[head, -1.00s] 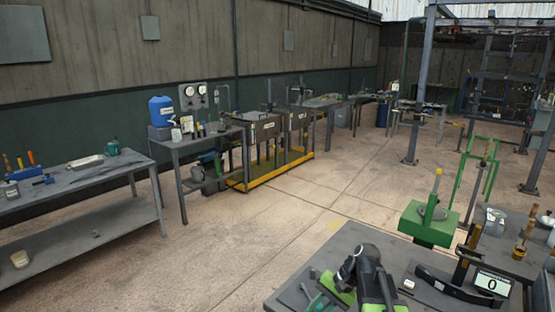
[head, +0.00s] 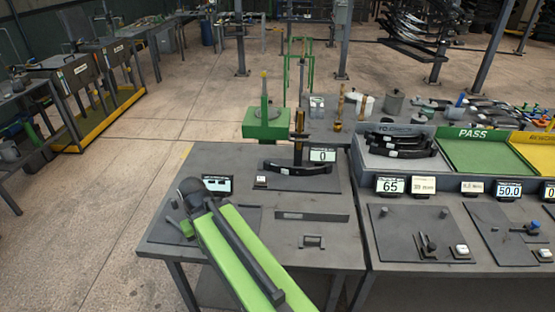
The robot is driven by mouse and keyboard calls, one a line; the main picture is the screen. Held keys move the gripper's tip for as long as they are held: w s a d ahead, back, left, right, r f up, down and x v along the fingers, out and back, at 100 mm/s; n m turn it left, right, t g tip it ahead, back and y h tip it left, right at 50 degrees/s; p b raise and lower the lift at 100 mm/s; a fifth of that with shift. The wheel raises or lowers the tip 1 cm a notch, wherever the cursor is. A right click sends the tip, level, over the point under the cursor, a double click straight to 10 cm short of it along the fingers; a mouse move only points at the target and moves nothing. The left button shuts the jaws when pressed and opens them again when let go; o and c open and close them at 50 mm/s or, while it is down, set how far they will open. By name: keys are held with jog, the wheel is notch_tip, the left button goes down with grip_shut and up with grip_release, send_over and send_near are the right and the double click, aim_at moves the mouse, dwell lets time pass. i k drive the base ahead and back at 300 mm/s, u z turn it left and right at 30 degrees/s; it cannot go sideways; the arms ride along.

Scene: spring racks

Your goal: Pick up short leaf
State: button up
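A dark, slightly curved leaf (head: 298,169) lies alone on a flat plate on the near table, in front of a display reading 0. Several more dark curved leaves (head: 400,143) lie piled in a grey tray at the right. I cannot tell from the view which one is the short leaf. My folded green and black arm rises over the table's left front, with its dark elbow short of the lone leaf. No leaf is seen held.
The near table (head: 170,232) also carries a flat dark bar (head: 312,216) and a small bracket (head: 312,242). A green PASS tray (head: 480,152) is at the right, behind plates and displays. A green-based stand (head: 265,122) is behind the table. Open floor lies left.

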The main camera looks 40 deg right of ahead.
aim_at(268, 165)
jog(key=u, duration=5.2)
jog(key=i, duration=0.1)
jog(key=z, duration=2.7)
jog(key=k, duration=0.6)
jog(key=z, duration=1.65)
jog(key=i, duration=0.95)
jog(key=u, duration=0.1)
